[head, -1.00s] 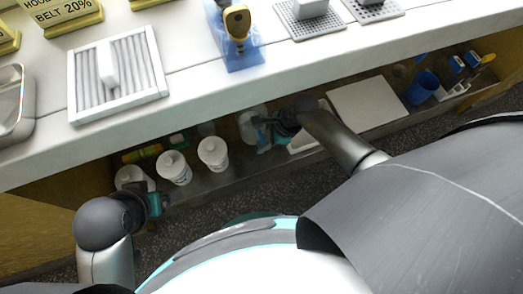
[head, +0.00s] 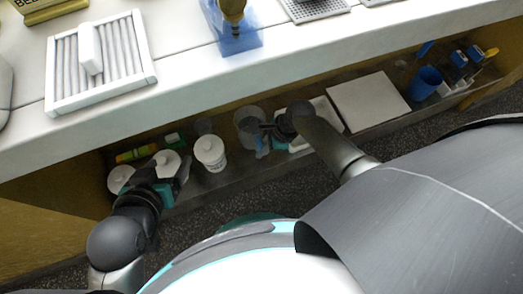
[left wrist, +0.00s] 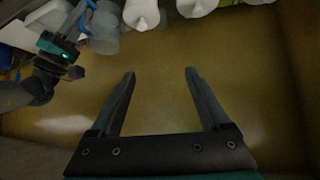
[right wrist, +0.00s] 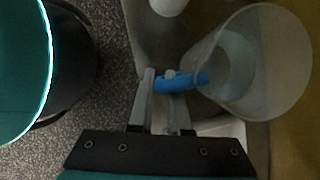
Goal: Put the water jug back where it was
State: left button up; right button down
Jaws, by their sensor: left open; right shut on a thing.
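The water jug (head: 248,120) is a translucent vessel with a blue handle (right wrist: 182,82). In the head view it is over the low shelf, right of the white tubs. My right gripper (head: 270,129) is shut on the handle; its fingers also show in the right wrist view (right wrist: 160,80). The jug's mouth faces the right wrist camera. I cannot tell whether its base touches the shelf. My left gripper (left wrist: 160,76) is open and empty. In the head view it (head: 168,176) is at the shelf's left front, in front of the tubs.
White lidded tubs (head: 210,153) stand left of the jug. Right of it are a white tray (head: 327,108), a flat white board (head: 367,102) and a blue cup (head: 424,85). The counter's edge (head: 200,98) overhangs the shelf.

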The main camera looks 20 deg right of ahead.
pick_arm(q)
jog(key=shift+w+d+r+t+h+b, duration=0.1)
jog(key=shift+w+d+t+h+b, duration=0.15)
jog(key=shift+d+t, duration=0.25)
jog(key=shift+w+d+r+t+h+b, duration=0.15)
jog(key=shift+w+d+t+h, duration=0.1)
jog(key=shift+d+t, duration=0.2)
pick_arm(e)
jog(key=shift+w+f, duration=0.1)
jog(key=shift+f, duration=0.55)
pick_arm(q)
jog(key=shift+f, duration=0.1)
pick_arm(e)
jog(key=shift+f, duration=0.2)
jog(key=c, duration=0.9)
grip_release()
pick_arm(q)
jog(key=shift+d, duration=0.25)
pick_arm(e)
jog(key=shift+o, duration=0.2)
